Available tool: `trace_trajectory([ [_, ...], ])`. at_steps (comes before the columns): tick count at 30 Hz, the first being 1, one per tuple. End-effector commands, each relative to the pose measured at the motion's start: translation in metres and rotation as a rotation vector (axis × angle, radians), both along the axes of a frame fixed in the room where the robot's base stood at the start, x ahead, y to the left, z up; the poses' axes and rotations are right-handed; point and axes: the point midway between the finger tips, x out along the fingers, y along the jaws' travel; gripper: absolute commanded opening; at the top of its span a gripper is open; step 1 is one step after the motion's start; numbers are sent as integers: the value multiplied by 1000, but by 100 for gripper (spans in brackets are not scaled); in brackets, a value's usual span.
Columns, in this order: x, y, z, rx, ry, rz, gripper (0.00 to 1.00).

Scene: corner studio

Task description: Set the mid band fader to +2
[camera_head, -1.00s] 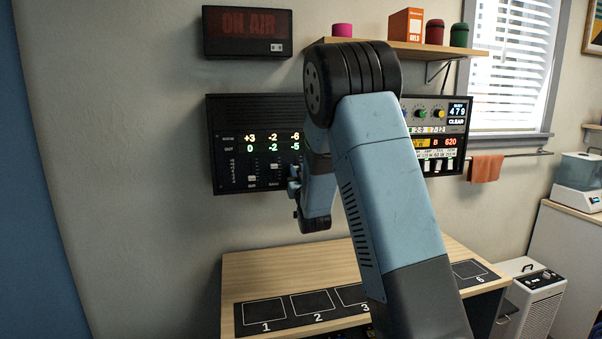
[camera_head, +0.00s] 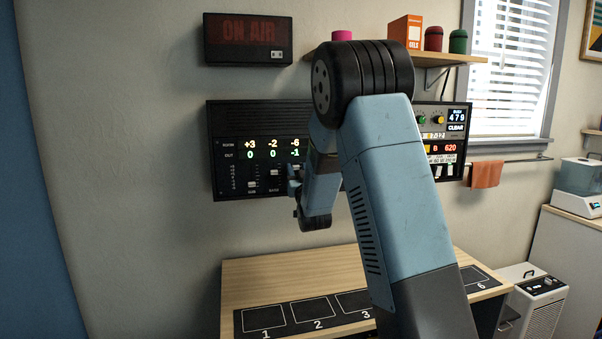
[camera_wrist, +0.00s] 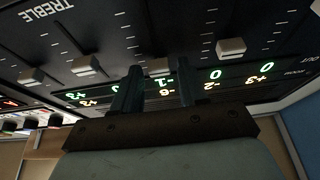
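The black fader panel (camera_head: 235,125) hangs on the wall. Its ROOM row reads +3, -2, -6, and its OUT row reads 0, 0, -1 in the head view; my arm hides the columns further right. In the upside-down wrist view, the pale cap of the third fader (camera_wrist: 158,67), under the -6/-1 column, sits between my gripper's fingers (camera_wrist: 158,85). The fingers are apart, with a gap visible around the cap. My gripper (camera_head: 293,178) is at the panel front in the head view, partly hidden by my arm. The MID label is not readable.
Neighbouring fader caps stand close by: one to the right (camera_wrist: 231,47) and one to the left (camera_wrist: 85,66) in the wrist view. A second panel with knobs (camera_head: 437,118) lies right of my arm. A wooden desk (camera_head: 270,272) with numbered squares stands below.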

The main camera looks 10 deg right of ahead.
Motion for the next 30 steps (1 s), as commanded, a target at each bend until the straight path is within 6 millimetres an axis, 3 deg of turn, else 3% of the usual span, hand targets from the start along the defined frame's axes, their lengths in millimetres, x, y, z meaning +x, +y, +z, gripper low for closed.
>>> trace_trajectory([
  [14, -9, 0, -4, 0, 0, -1, 51],
  [30, -99, -1, -43, 0, 2, -1, 51],
])
